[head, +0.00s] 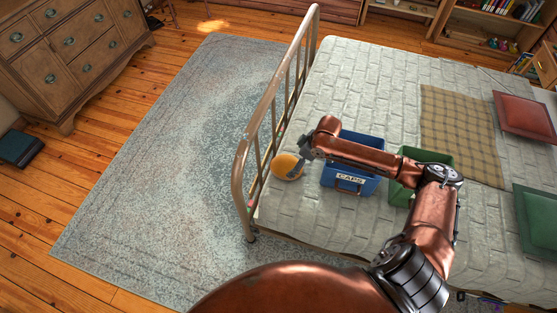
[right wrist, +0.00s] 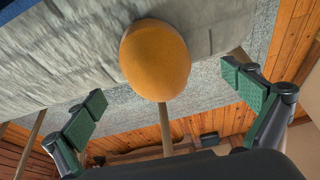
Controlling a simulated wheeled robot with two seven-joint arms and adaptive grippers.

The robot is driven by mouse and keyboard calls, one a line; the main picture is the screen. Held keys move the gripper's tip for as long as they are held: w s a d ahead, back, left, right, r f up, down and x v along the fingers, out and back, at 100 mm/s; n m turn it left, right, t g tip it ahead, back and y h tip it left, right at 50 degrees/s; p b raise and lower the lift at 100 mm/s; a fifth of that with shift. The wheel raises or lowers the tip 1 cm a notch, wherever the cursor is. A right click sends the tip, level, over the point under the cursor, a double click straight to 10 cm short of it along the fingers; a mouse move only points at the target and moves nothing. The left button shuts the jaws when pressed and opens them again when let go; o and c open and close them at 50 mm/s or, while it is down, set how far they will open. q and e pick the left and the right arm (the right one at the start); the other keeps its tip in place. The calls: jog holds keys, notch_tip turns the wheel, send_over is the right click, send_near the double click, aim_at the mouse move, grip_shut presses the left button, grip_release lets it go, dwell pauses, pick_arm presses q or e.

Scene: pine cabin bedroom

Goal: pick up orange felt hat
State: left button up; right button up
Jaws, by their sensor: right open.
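The orange felt hat (head: 287,168) lies on the bed's near left corner, beside the metal bed frame. It is a rounded orange shape, and my right gripper partly covers it in the head view. In the right wrist view the hat (right wrist: 155,58) sits beyond the fingertips, roughly between the two fingers. My right gripper (head: 299,163) is at the hat's right side in the head view. In the right wrist view the right gripper (right wrist: 168,108) shows its green pads wide apart with nothing between them. My left gripper does not show.
A blue bin (head: 349,187) labelled CAPS stands on the bed right of the hat, under my right forearm. A green bin (head: 400,192) stands further right. The metal bed rail (head: 272,100) rises close left of the hat.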

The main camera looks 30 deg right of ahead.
aim_at(292, 161)
jog(key=shift+w+d+f, duration=0.1)
jog(key=shift+w+f, duration=0.05)
jog(key=shift+w, duration=0.3)
jog(key=shift+b+x, duration=0.55)
jog(key=shift+x, duration=0.45)
jog(key=shift+w+f, duration=0.15)
jog(key=b+x, duration=0.2)
jog(key=x, duration=0.2)
jog(key=shift+w+f, duration=0.2)
jog(key=shift+w, duration=0.05)
jog(key=shift+a+r, duration=0.1)
jog(key=shift+a, duration=0.15)
jog(key=c, duration=1.1)
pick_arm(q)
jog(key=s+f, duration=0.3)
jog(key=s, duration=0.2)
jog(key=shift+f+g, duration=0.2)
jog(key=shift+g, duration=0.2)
pick_arm(e)
jog(key=shift+c, duration=0.7)
